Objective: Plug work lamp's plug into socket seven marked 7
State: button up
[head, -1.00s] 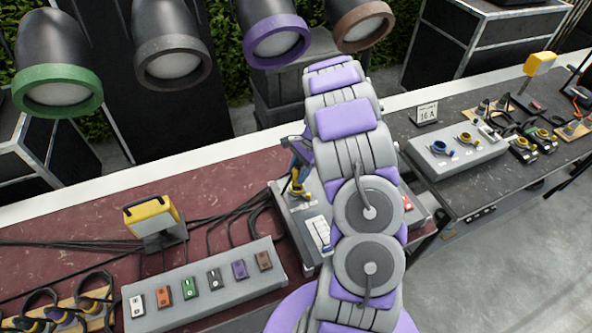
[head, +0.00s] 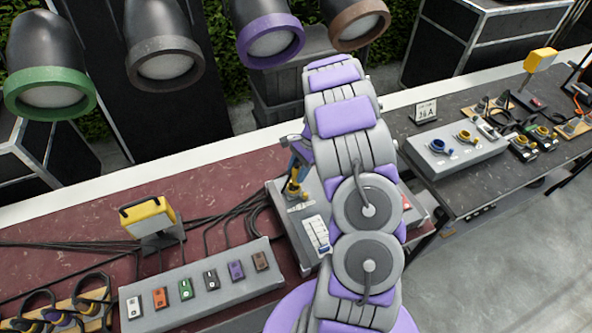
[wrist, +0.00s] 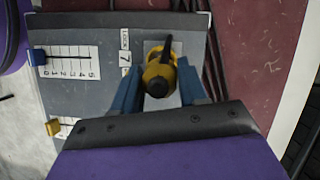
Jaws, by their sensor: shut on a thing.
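The yellow plug (wrist: 160,75) with its black cable is between the blue fingers of my gripper (wrist: 160,90) in the wrist view. My gripper is shut on it. The plug is over a pale plate on the grey control box (wrist: 95,25), beside the label 7 (wrist: 125,71) and the word LOCK. Plug and fingers cover the socket, so I cannot tell whether the plug is seated. In the head view the yellow plug (head: 294,188) stands upright at the box (head: 290,225), under my gripper (head: 298,160). The work lamp (head: 150,216) is yellow and stands on the red table.
A row of colored switches (head: 195,282) stands in front of the lamp. Black cables (head: 215,212) run across the red table. The box has sliders with blue (wrist: 37,57) and yellow knobs (wrist: 54,127).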

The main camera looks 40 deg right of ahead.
jog(key=shift+d, duration=0.25)
jog(key=shift+a, duration=1.6)
jog(key=shift+d, duration=0.1)
jog(key=shift+d+f, duration=0.25)
jog(key=shift+d, duration=0.25)
jog(key=shift+a+f, duration=0.2)
jog(key=shift+a, duration=0.25)
jog(key=shift+f, duration=0.15)
